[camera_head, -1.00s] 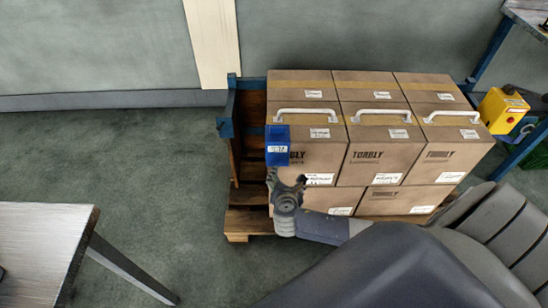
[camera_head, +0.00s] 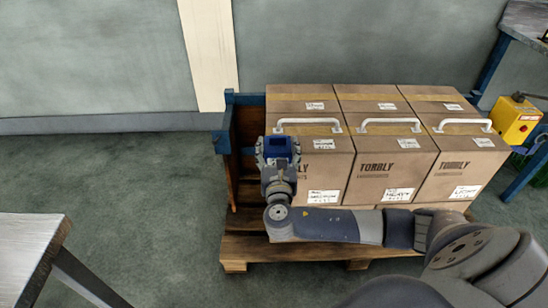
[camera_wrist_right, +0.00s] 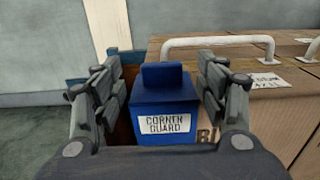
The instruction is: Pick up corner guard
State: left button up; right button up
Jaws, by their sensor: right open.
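The corner guard is a blue block with a raised tab and a white label reading "CORNER GUARD" (camera_wrist_right: 165,108) in the right wrist view. It sits at the left front corner of the stacked boxes. In the head view the blue corner guard (camera_head: 279,146) shows between the fingers of my right gripper (camera_head: 278,145). In the right wrist view my right gripper (camera_wrist_right: 163,85) is open, one finger on each side of the guard. Small gaps seem to show beside the tab. My left gripper is not in view.
Cardboard boxes (camera_head: 385,165) with white handles stand on a wooden pallet (camera_head: 245,245) with a blue frame (camera_head: 226,130). A table (camera_head: 28,245) is at left. A yellow box (camera_head: 514,120) hangs at right. Floor (camera_head: 150,180) left of the pallet is clear.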

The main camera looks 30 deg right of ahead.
aim_at(278, 139)
jog(key=shift+b+x, duration=0.6)
jog(key=shift+x, duration=1.95)
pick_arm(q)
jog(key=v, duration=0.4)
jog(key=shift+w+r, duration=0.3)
pick_arm(e)
jog(key=shift+f, duration=0.1)
jog(key=c, duration=1.5)
